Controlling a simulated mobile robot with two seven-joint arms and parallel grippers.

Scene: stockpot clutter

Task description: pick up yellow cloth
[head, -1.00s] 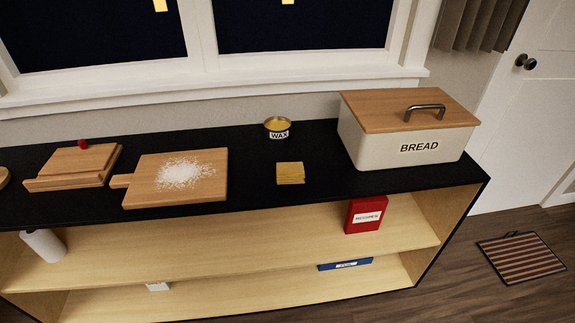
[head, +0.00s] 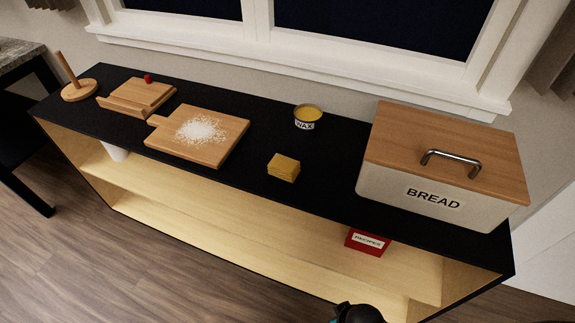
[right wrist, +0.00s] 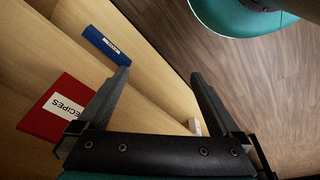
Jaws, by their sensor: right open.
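The yellow cloth (head: 283,167) is a small folded square lying on the black top of the shelf unit, between the cutting board and the bread box. My right gripper (right wrist: 163,80) shows in the right wrist view with its two fingers apart and nothing between them. It is in front of the lower shelves, and the cloth is not in that view. At the bottom edge of the head view a dark part of my arm shows, well below the cloth. My left gripper is in neither view.
A wax tin (head: 307,117) stands behind the cloth. The bread box (head: 430,195) is to its right, the floured cutting board (head: 230,133) to its left. A red recipes box (head: 368,242) and a blue book (right wrist: 105,45) are on the shelves below. The counter around the cloth is clear.

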